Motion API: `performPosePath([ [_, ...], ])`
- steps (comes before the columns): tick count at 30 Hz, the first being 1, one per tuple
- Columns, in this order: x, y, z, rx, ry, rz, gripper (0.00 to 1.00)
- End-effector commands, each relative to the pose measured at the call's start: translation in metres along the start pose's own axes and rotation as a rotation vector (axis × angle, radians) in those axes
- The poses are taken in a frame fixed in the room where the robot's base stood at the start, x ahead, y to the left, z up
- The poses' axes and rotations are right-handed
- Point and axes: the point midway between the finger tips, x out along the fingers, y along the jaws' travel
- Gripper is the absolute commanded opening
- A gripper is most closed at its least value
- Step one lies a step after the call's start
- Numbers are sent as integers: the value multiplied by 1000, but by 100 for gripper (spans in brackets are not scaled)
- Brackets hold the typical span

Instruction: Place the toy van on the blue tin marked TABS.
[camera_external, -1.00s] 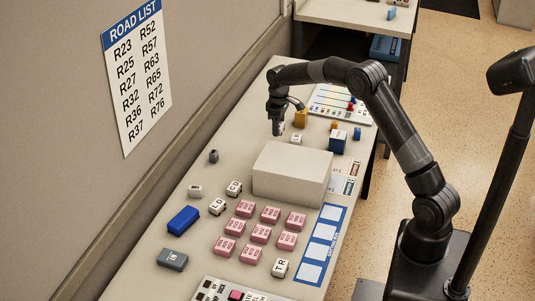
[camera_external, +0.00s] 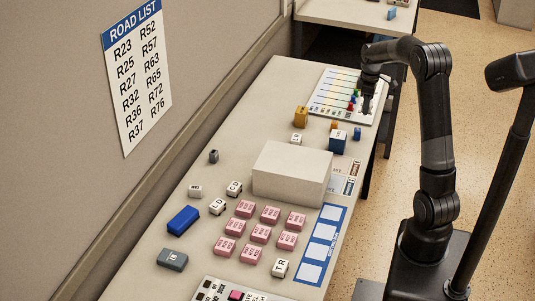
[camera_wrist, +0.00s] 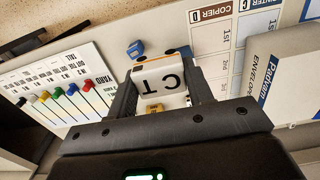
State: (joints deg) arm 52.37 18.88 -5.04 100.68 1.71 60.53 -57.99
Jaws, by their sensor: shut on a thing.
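My gripper (camera_external: 367,108) is over the colour-pegged board at the far end of the desk. In the wrist view, my gripper (camera_wrist: 162,95) is shut on a white block-like thing lettered CT with an orange stripe, which I take to be the toy van (camera_wrist: 165,80). Dark rounded parts show at its far edge; whether they are wheels I cannot tell. A blue box with a pale label (camera_external: 338,143), likely the TABS tin, stands near the desk's right edge; its lettering is unreadable. In the wrist view the held thing probably hides it.
A large pale box (camera_external: 290,175) stands mid-desk. A small blue block (camera_external: 357,133) and a yellow block (camera_external: 301,117) are close to the blue box. The pegged board (camera_external: 335,95) lies behind. Pink blocks (camera_external: 261,233) fill the near desk.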

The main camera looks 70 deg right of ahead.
Motion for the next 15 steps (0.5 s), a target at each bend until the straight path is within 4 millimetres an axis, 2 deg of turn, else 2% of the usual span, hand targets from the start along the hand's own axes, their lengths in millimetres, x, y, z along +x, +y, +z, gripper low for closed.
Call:
performPosePath([
  [2,-2,0,13,2,2,-1,25],
  [5,0,-2,15,-1,1,-3,25],
  [8,10,-6,1,-5,1,-3,25],
  [15,42,-21,-53,-5,1,-4,25],
])
